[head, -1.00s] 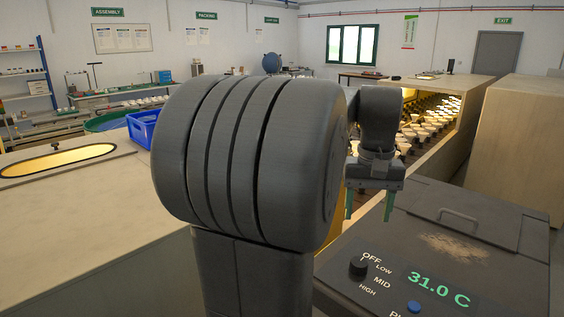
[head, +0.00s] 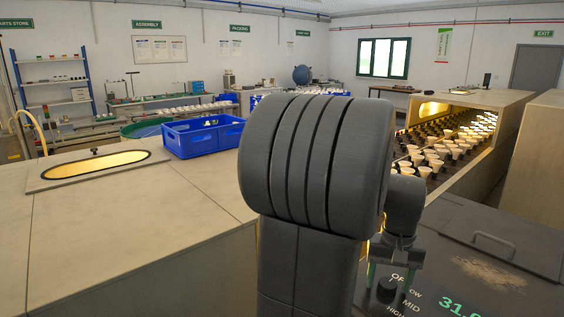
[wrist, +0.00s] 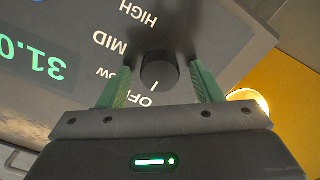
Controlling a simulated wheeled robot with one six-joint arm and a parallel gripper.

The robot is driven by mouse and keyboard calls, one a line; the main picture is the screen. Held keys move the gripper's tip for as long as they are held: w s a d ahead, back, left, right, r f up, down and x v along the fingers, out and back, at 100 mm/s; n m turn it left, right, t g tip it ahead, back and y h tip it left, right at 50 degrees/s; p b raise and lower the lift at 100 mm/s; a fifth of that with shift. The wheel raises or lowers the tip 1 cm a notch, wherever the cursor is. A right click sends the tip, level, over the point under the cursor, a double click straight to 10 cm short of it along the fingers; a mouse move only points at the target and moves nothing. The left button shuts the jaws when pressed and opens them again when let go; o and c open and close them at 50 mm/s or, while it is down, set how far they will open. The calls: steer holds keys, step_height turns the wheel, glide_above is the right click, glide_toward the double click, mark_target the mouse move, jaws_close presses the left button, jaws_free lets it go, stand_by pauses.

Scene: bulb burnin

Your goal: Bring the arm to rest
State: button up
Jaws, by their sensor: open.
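My gripper (head: 388,284) is open, with green fingers pointing down, at the right of the head view above the dark control panel (head: 450,262). In the wrist view the fingers of my gripper (wrist: 158,80) stand apart on either side of a dark round knob (wrist: 158,72). The knob (head: 387,290) shows between them in the head view. I cannot tell whether the fingers touch it. Labels OFF, LOW, MID and HIGH surround the knob. A green display (wrist: 30,58) reads about 31.0. My thick grey arm link fills the middle of the head view.
A long oven-like chamber (head: 520,97) with rows of bulbs (head: 440,150) stands behind the panel. A blue crate (head: 200,137) sits on the pale bench (head: 130,225) at left, near a lit oval window (head: 95,165). A handle (head: 492,240) rises from the panel's lid.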

step_height(320, 180, up, 14)
step_height(320, 180, down, 14)
steer(key=shift+r, duration=0.25)
steer(key=shift+f, duration=0.35)
steer(key=m+b, duration=0.1)
steer(key=m, duration=0.4)
steer(key=m+b, duration=0.1)
steer(key=m, duration=0.2)
steer(key=shift+m+b, duration=0.35)
steer(key=shift+m, duration=0.05)
step_height(320, 180, up, 12)
steer(key=shift+r, duration=0.15)
